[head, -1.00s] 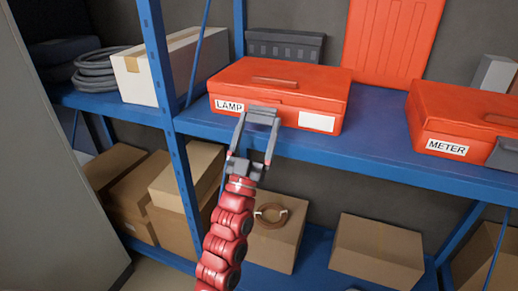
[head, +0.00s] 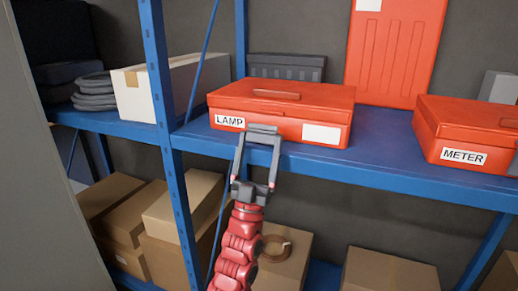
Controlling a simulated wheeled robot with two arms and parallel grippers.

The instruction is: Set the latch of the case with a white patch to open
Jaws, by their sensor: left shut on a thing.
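The orange case labelled LAMP (head: 290,103) stands on the blue shelf, with a blank white patch (head: 321,133) on the right of its front. A grey latch plate (head: 264,130) is at the front between label and patch. My left gripper (head: 262,137) reaches up from below and is shut on this latch, its fingers at the plate's two sides. The gripper partly hides the case front, and I cannot tell exactly how far the latch is swung. My right gripper is not in view.
A second orange case labelled METER (head: 478,130) stands at the right. An upright orange panel (head: 395,52) and a dark grey bin (head: 287,67) are behind. A blue post (head: 165,90) and white carton (head: 195,82) stand left. Brown boxes (head: 388,270) sit below.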

